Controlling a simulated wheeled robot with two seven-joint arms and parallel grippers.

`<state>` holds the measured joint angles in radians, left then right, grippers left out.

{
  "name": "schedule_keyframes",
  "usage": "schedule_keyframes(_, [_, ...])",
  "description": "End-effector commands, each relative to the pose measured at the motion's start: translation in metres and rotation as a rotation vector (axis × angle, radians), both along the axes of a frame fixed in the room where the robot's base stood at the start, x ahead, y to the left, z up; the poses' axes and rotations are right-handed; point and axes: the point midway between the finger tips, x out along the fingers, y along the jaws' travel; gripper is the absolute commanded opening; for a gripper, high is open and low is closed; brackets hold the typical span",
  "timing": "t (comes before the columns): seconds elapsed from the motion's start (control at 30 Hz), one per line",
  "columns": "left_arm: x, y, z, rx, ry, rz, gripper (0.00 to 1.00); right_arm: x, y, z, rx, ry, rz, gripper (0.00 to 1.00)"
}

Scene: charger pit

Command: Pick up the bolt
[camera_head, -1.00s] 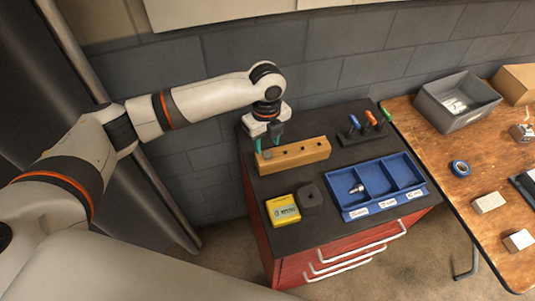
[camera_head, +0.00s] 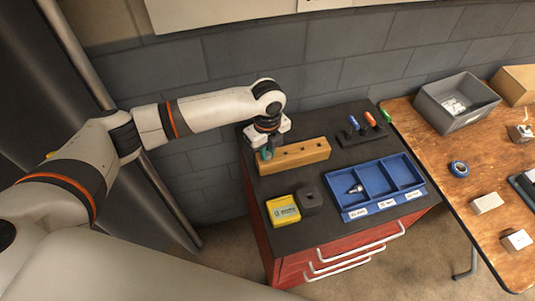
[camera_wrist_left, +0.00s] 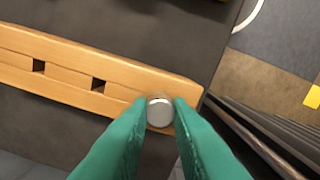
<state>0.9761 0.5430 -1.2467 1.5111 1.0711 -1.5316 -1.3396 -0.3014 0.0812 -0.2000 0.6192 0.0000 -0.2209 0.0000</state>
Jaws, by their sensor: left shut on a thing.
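The wooden block (camera_head: 300,153) lies along the back left of the dark cabinet top, with square holes in its top. It also shows in the wrist view (camera_wrist_left: 65,75). A bolt with a round grey metal head (camera_wrist_left: 160,111) is at the block's end, between the green fingertips. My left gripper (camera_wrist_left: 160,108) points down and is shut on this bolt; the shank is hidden. In the head view the left gripper (camera_head: 266,154) is at the block's left end and covers the bolt. Another metal bolt (camera_head: 356,188) lies in the tray's left compartment. My right gripper is not in view.
A blue three-compartment tray (camera_head: 345,207) sits front right on the cabinet. A yellow box (camera_head: 283,211) and a dark block (camera_head: 309,200) stand at front left. A tool rack (camera_head: 360,137) is behind the tray. A wooden table with a grey bin (camera_head: 470,122) adjoins on the right.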

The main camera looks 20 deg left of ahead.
Motion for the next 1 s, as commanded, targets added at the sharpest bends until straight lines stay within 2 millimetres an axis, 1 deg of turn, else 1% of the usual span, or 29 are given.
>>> schedule_keyframes(0.07, [0.000,0.000,0.002,-0.001,-0.001,0.000,0.00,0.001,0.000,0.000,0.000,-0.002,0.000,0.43])
schedule_keyframes(0.17, [0.001,0.000,0.011,-0.002,-0.002,-0.001,0.00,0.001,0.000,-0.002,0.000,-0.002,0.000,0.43])
schedule_keyframes(0.27, [0.001,0.000,0.028,-0.002,-0.005,-0.002,0.00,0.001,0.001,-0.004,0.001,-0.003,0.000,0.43])
schedule_keyframes(0.4, [0.001,0.000,0.058,-0.002,-0.005,0.000,0.00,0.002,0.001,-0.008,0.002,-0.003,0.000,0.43])
schedule_keyframes(0.5, [0.001,0.000,0.076,-0.001,-0.003,-0.001,0.00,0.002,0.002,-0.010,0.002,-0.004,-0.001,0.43])
schedule_keyframes(0.6, [0.001,0.000,0.090,-0.001,-0.002,0.001,0.00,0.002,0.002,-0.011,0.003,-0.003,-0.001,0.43])
schedule_keyframes(0.77, [0.000,0.000,0.100,0.000,0.000,0.001,0.00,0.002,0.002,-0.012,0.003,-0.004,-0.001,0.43])
schedule_keyframes(1.0, [0.000,0.000,0.101,-0.001,0.001,0.001,0.00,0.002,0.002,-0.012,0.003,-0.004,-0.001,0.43])
